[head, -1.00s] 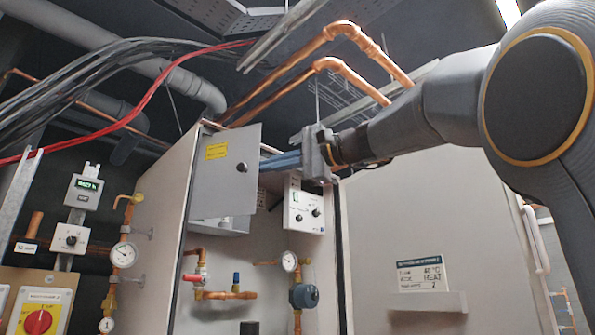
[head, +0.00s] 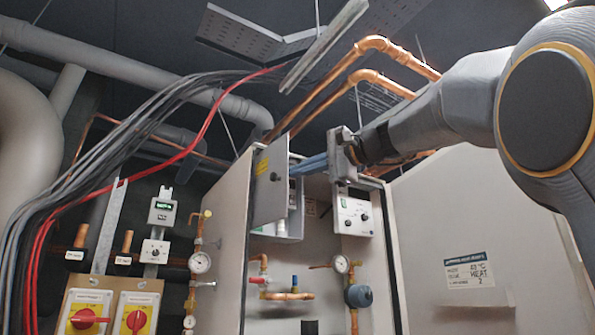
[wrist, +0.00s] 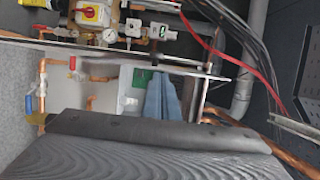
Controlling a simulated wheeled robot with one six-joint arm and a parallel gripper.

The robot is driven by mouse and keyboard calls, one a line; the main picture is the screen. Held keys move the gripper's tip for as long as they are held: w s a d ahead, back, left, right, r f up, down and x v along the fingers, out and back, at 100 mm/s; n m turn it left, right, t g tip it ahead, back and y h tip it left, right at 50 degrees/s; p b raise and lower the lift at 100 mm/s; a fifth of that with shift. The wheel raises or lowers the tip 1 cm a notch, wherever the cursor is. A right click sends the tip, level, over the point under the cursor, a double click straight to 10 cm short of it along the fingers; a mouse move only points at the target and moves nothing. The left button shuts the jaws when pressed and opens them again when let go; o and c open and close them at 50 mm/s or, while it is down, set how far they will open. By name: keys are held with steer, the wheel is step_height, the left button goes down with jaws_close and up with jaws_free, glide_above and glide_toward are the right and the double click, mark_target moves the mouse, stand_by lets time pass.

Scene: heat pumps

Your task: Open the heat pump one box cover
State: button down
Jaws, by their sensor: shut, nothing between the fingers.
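My gripper (head: 298,168) has blue fingers, shut and empty, reaching in from the right. Their tips are at the inner side of the cover, near its upper right edge; I cannot tell whether they touch it. The wrist view also shows the blue fingers (wrist: 163,98), beside a white and green part of the box interior (wrist: 132,92).
The cabinet's big door (head: 470,230) stands open on the right, below my arm. A white control unit (head: 355,211) is just below my gripper. Copper pipes (head: 370,48) run above; gauges and valves are below. Red and black cables (head: 150,120) hang at left.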

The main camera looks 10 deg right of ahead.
steer(key=shift+d, duration=0.1)
steer(key=w+d, duration=0.2)
steer(key=d, duration=0.2)
steer(key=s+b, duration=0.3)
steer(key=s, duration=0.7)
steer(key=shift+d+b, duration=0.3)
steer(key=shift+d, duration=0.15)
